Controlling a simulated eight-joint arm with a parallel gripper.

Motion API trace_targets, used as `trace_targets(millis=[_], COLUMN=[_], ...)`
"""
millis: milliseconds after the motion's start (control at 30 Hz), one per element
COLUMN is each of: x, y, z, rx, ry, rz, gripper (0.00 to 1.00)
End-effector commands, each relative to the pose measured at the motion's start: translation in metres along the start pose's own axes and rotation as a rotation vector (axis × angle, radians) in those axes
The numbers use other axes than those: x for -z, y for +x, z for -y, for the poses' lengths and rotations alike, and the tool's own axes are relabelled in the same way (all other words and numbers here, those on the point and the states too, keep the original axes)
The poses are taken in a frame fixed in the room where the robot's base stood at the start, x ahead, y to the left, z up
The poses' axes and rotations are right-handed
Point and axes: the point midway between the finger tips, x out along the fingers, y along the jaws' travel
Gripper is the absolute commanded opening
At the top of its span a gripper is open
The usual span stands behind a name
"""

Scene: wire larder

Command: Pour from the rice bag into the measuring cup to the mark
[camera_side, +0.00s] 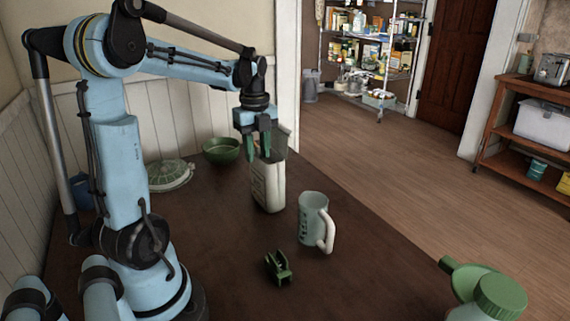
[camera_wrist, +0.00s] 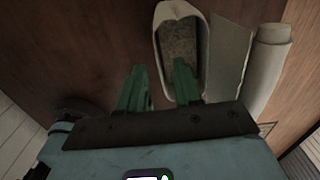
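The rice bag (camera_side: 268,188) stands upright on the dark table, a pale, box-like pack. In the wrist view its open mouth (camera_wrist: 180,42) shows grainy brownish contents inside. My gripper (camera_side: 258,152) points down at the bag's top, its green fingers apart. In the wrist view my gripper (camera_wrist: 158,75) has one finger left of the bag's near rim and the other overlapping the mouth; I cannot tell whether either touches. The measuring cup (camera_side: 312,215), pale grey-green with a white handle, stands upright to the right of the bag. Its inside and mark are not visible.
A small green clip-like object (camera_side: 278,268) lies in front of the cup. A green-lidded jar (camera_side: 500,296) is at front right. The table between clip and jar is clear.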

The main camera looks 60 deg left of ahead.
Motion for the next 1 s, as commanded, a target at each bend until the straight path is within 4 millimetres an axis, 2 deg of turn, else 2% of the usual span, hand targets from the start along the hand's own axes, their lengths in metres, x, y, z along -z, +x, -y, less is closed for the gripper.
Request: trace_targets(millis=[267,600,967,1000], x=[0.0,0.0,0.0,0.0], y=[0.015,0.054,0.06,0.06], z=[0.0,0.0,-0.001,-0.001], rx=[0.0,0.001,0.001,0.001], ry=[-0.001,0.0,0.0,0.0], rz=[0.0,0.0,0.0,0.0], gripper=[0.34,0.34,0.34,0.28])
